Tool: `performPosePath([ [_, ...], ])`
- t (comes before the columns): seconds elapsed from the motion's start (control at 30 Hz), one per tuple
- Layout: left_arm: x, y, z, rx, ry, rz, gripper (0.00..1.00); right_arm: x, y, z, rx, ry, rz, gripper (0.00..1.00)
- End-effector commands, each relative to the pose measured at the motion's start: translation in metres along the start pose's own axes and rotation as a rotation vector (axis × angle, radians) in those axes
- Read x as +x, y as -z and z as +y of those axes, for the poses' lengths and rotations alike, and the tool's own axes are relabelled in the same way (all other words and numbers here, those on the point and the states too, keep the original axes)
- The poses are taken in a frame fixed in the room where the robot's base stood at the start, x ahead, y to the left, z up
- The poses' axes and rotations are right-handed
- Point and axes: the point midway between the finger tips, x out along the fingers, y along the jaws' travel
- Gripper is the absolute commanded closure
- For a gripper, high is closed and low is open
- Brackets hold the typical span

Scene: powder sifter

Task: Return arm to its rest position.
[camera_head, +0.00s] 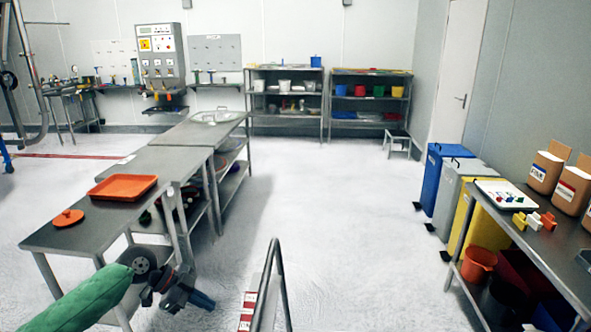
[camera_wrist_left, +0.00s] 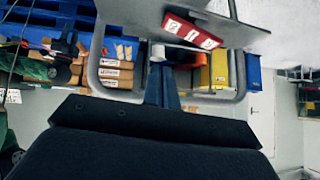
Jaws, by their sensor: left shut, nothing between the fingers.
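My left arm, in a green sleeve, comes in at the lower left of the head view. Its dark gripper with blue fingers (camera_head: 203,300) is shut and empty, in the air to the right of the near end of the steel table (camera_head: 50,237). In the left wrist view the blue fingers (camera_wrist_left: 163,88) show closed together, with nothing between them. A green sleeve and dark joint at the left of that view look like my right arm (camera_wrist_left: 62,70). Its fingers are too small and dark to read. The right arm does not show in the head view.
An orange tray (camera_head: 123,187) and an orange lid (camera_head: 68,217) lie on the steel table. A metal handrail (camera_head: 270,285) rises just right of my left gripper. Boxes (camera_head: 547,171) stand on the right-hand table. The middle floor is clear.

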Motion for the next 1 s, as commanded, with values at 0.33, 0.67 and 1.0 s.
performPosePath([
  [0.33, -0.006, -0.034, -0.007, -0.241, 0.089, -0.214, 1.00, 0.000, 0.000, 0.000, 0.000, 0.000, -0.001, 0.64],
  [0.67, -0.029, -0.045, -0.037, -0.418, 0.434, -0.440, 1.00, 0.001, -0.001, 0.000, 0.000, 0.000, -0.002, 0.64],
  [1.0, 0.014, -0.050, -0.003, -0.645, 0.739, -0.477, 1.00, 0.001, -0.001, 0.000, 0.000, -0.001, -0.003, 0.64],
])
